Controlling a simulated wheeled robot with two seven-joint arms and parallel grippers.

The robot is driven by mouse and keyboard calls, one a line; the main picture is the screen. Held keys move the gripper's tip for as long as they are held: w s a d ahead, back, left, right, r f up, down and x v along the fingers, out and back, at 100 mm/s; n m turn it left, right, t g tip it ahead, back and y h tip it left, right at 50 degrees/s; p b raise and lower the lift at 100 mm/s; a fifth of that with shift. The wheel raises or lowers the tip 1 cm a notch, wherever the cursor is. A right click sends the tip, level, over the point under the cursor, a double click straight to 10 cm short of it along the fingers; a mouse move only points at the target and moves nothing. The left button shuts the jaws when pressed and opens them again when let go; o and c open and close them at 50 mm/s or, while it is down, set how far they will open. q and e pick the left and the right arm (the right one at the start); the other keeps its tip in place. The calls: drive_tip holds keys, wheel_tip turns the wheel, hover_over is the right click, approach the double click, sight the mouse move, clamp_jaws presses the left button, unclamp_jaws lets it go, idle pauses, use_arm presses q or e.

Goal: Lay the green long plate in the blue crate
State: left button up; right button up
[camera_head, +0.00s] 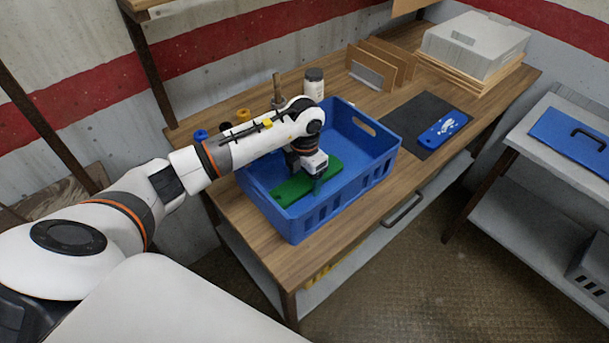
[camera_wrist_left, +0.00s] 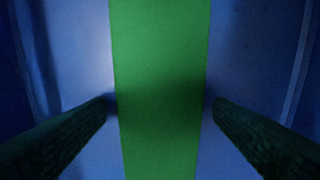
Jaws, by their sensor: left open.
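The green long plate (camera_head: 291,188) lies inside the blue crate (camera_head: 341,196), seemingly on its floor. The crate stands on the wooden table. My left gripper (camera_head: 318,181) reaches down into the crate over the plate and hides part of it. In the left wrist view the plate (camera_wrist_left: 160,90) runs from top to bottom between the two dark fingers (camera_wrist_left: 160,108). The fingers are open, one on each side of the plate, with narrow gaps that are hard to judge. My right gripper is not in view.
A dark mat (camera_head: 411,117) with a blue plate (camera_head: 443,129) lies right of the crate. A white jar (camera_head: 314,84) and upright boards (camera_head: 377,67) stand behind it. A grey box (camera_head: 474,45) sits on stacked boards at the back. A side shelf (camera_head: 540,143) stands at right.

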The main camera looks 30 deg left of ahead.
sight(304, 180)
use_arm(q)
drive_tip(key=shift+r, duration=0.1)
drive_tip(key=shift+r, duration=0.2)
wheel_tip(304, 180, up, 12)
drive_tip(key=b, duration=0.2)
drive_tip(key=shift+f, duration=0.1)
